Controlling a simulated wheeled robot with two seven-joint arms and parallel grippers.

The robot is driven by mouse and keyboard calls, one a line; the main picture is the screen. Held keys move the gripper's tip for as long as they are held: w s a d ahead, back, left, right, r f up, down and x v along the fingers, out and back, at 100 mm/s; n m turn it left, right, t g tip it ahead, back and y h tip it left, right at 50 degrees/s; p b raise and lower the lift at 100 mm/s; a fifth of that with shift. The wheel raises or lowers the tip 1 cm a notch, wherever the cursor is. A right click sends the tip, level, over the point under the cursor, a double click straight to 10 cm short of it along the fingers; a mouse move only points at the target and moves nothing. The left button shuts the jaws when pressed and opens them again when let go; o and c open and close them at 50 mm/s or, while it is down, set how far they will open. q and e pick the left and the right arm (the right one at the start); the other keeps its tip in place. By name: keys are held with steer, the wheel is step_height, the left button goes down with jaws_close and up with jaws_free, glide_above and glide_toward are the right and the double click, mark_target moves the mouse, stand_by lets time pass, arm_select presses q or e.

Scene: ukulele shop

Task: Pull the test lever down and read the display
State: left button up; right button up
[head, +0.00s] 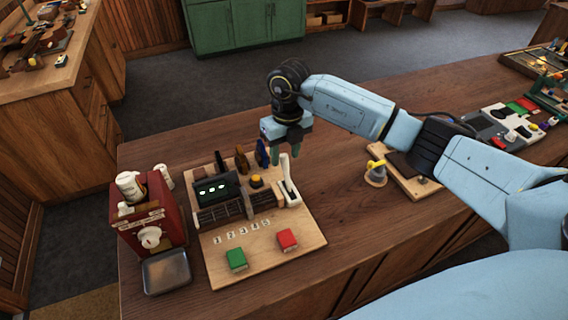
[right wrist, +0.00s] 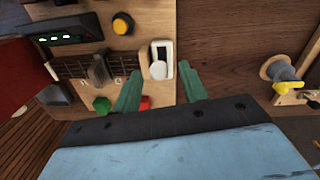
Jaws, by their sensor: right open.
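The test board (head: 265,262) is a light wooden panel on the workbench. Its dark display (head: 212,190) shows small lit greenish-white marks, too small to read; it also shows in the right wrist view (right wrist: 70,36). The white test lever (head: 287,172) stands up from a white slotted housing at the board's right side. In the right wrist view its rounded knob (right wrist: 158,69) sits in the slot. My right gripper (head: 286,155) is open, with green fingers pointing down close to the lever top. In the right wrist view the fingers (right wrist: 159,86) spread either side of the knob. Contact cannot be told.
The board carries a yellow knob (head: 256,181), a green block (head: 236,259), a red block (head: 287,239) and numbered tiles. A red box (head: 150,215) and a metal tray (head: 166,271) stand left. A yellow-topped fixture (head: 376,173) is right, with clear bench between.

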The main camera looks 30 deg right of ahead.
mark_target(284, 166)
steer(key=shift+a+f, duration=0.15)
steer(key=shift+f, duration=2.5)
jaws_close()
